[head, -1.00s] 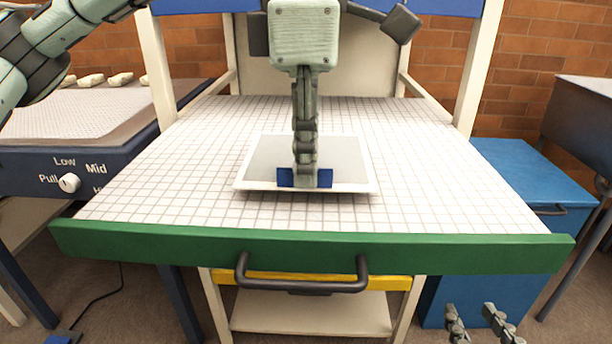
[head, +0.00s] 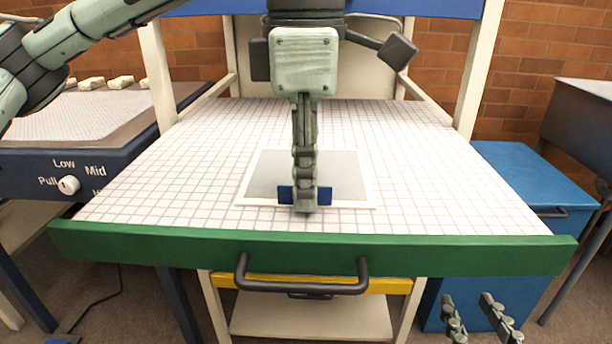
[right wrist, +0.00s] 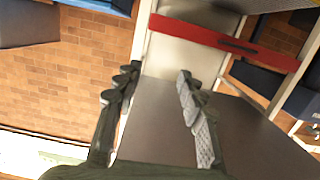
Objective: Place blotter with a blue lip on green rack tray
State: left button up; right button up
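The blotter (head: 345,175) is a grey sheet with a white border and a blue lip (head: 325,195) at its near edge. It lies flat on, or very close to, the white gridded mesh of the green-fronted rack tray (head: 440,255). My left gripper (head: 305,208) points down at the blue lip and looks shut on it, with blue showing on both sides of the fingers. My right gripper (head: 472,322) is low at the right of the head view, away from the tray. In the right wrist view its fingers (right wrist: 157,85) are apart with nothing between them.
A dark handle (head: 300,285) juts from the tray's green front. A blue cabinet (head: 530,190) stands at the right. At the left is a dark blue unit with a knob (head: 68,184). Bare mesh surrounds the blotter on all sides.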

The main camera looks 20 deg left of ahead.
pick_arm(q)
jog(key=shift+o, duration=0.4)
jog(key=shift+r, duration=0.1)
notch_tip(320, 180, up, 6)
jog(key=shift+d+r+p, duration=0.1)
jog(key=shift+r+p, duration=0.1)
jog(key=shift+p, duration=0.4)
notch_tip(320, 180, up, 6)
jog(key=shift+f+p, duration=0.15)
jog(key=shift+p, duration=0.65)
pick_arm(e)
jog(key=s+d+f+m+g+h, duration=0.1)
jog(key=s+d+f+g+h, duration=0.3)
jog(key=d+f, duration=0.5)
notch_tip(320, 180, down, 2)
jog(key=s+g, duration=0.1)
jog(key=g, duration=0.1)
jog(key=shift+g, duration=0.3)
